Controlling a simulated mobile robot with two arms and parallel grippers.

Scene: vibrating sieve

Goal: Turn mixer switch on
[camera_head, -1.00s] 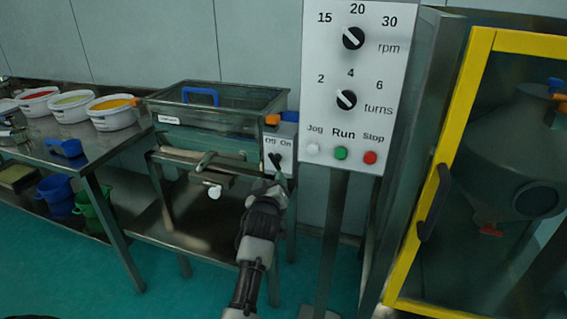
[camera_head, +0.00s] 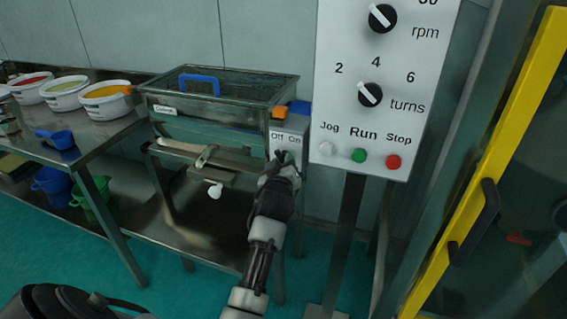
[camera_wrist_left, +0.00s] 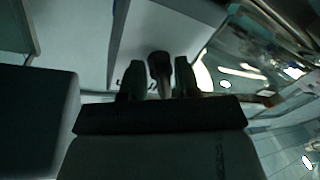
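The mixer switch panel (camera_head: 290,135) is a small pale box marked Off and On, on the right front of the clear-walled sieve box (camera_head: 215,112). My left gripper (camera_head: 284,162) is right in front of this panel and covers most of its dark switch lever. In the left wrist view the switch lever (camera_wrist_left: 160,72) stands between the two dark fingers of my left gripper (camera_wrist_left: 159,82). Narrow gaps seem to show on both sides of the lever, so the fingers look open around it. The lever's exact setting is hard to see. My right gripper is not in view.
A white control panel (camera_head: 385,75) with knobs and several buttons stands close to the right of the switch. A yellow-framed door (camera_head: 487,165) is farther right. A metal table (camera_head: 98,145) with bowls and a blue scoop (camera_head: 62,138) is at the left.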

